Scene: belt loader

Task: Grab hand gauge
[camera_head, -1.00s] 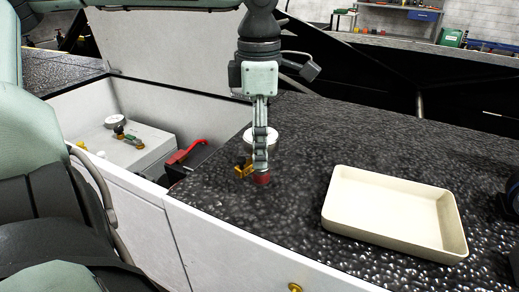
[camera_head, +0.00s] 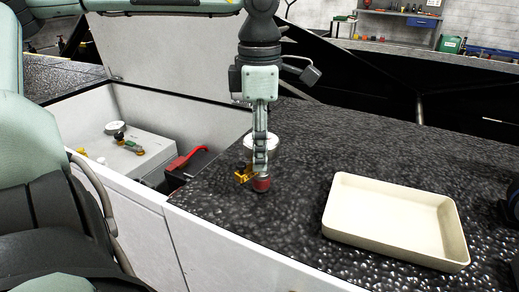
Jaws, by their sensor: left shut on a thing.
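The hand gauge (camera_head: 261,141) has a round white dial, a yellow fitting and a red end. It is at the black textured top, just left of the cream tray. My left gripper (camera_head: 260,168) points straight down and is shut on the gauge, covering part of it. I cannot tell whether the gauge's red lower end touches the surface. My right gripper does not show clearly; only a dark part is at the right edge.
A cream tray (camera_head: 347,225) lies empty on the black top (camera_head: 310,150). At the left, an open white compartment holds a grey box (camera_head: 130,160) with another gauge (camera_head: 115,127) and a red-handled item (camera_head: 186,157). A workbench stands far behind.

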